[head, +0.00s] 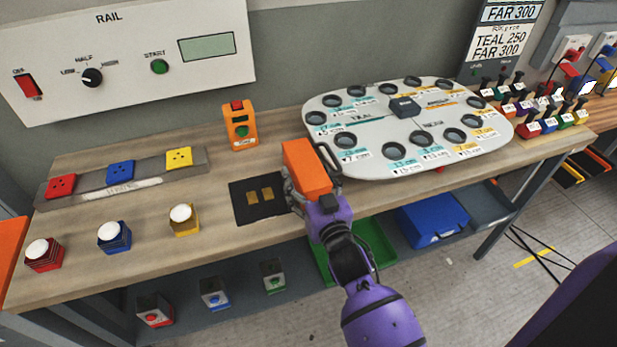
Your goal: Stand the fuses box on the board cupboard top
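An orange box (307,168) is between the dark fingers of my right gripper (312,180), over the front middle of the wooden bench. The fingers close on its sides. No label on it can be read, so I cannot confirm that it is the fuses box. I cannot make out a board cupboard or its top for certain. My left gripper is not in view.
A black mat (245,206) with two brass plates lies left of the gripper. A white holed board (385,148) lies to the right. An orange device (239,127) stands behind. Red, blue and yellow blocks line the bench (85,262) at left.

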